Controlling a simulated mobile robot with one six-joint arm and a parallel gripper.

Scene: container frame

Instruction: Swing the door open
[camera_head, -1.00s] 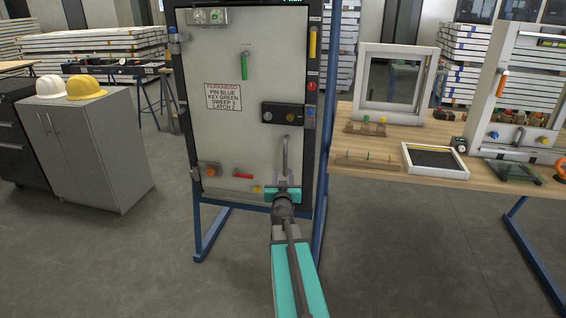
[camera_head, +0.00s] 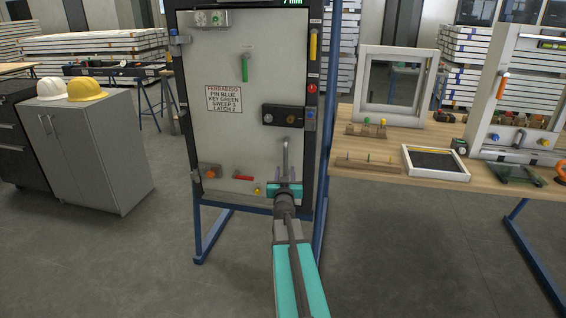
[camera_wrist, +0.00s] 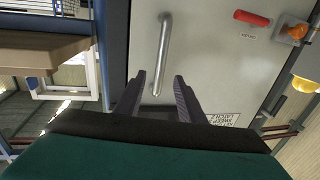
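The pale grey door (camera_head: 225,140) stands upright in a dark frame on blue legs and looks shut. Its vertical metal bar handle (camera_head: 285,157) is at the lower right of the panel. It also shows in the wrist view (camera_wrist: 164,50). My gripper (camera_head: 284,184) is in front of the handle's lower end and hides it in the head view. In the wrist view, my gripper's two dark fingers (camera_wrist: 160,92) are spread apart, with the handle just beyond and between their tips. I cannot tell whether they touch it.
The door carries a green lever (camera_head: 245,68), a black lock box (camera_head: 283,115), a red lever (camera_head: 243,178) and a text sign (camera_head: 224,99). A wooden workbench (camera_head: 400,180) stands close on the right, a grey cabinet (camera_head: 100,150) left. The floor between is clear.

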